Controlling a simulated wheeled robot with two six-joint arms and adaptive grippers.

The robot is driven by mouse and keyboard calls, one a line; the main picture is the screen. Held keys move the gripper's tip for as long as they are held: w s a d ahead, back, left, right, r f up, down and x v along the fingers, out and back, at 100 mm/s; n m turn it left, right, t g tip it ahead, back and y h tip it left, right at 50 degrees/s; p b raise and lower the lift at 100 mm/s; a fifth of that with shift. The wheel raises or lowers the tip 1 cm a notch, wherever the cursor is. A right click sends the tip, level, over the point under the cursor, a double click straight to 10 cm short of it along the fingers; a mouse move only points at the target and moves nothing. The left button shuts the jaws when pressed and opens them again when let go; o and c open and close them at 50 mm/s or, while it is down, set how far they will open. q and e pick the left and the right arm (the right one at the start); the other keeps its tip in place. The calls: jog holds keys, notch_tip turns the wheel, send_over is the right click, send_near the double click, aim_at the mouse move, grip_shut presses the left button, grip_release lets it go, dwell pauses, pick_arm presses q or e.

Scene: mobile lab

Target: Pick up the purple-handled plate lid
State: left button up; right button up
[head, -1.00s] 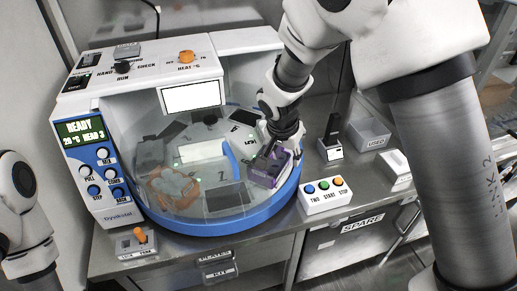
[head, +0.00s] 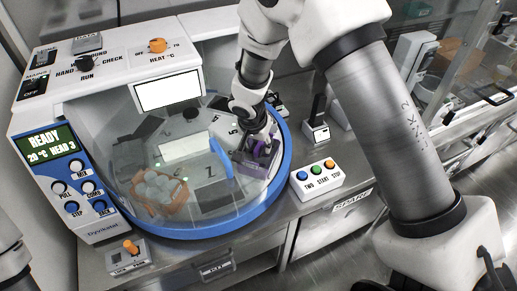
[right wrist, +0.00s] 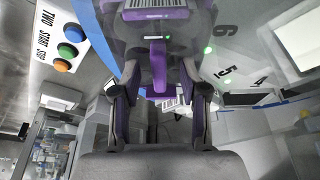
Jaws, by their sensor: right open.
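The purple-handled plate lid (head: 262,160) sits on the right side of the round blue-rimmed deck, partly hidden by my right gripper (head: 257,143). In the right wrist view its upright purple handle (right wrist: 158,66) stands between the two fingers of my right gripper (right wrist: 160,80). The fingers are apart, one on each side, with gaps to the handle. A pale barcode label shows at the top of that view. My left gripper is out of view.
A clear cover spans the machine's deck. A blue upright handle (head: 221,158) and an orange basket of white balls (head: 160,190) are left of the lid. A button box (head: 317,179) stands to the right on the steel bench.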

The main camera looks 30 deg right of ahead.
jog(key=shift+s+r, duration=0.1)
jog(key=shift+s, duration=0.1)
jog(key=c, duration=0.4)
grip_shut()
jog(key=shift+w, duration=0.15)
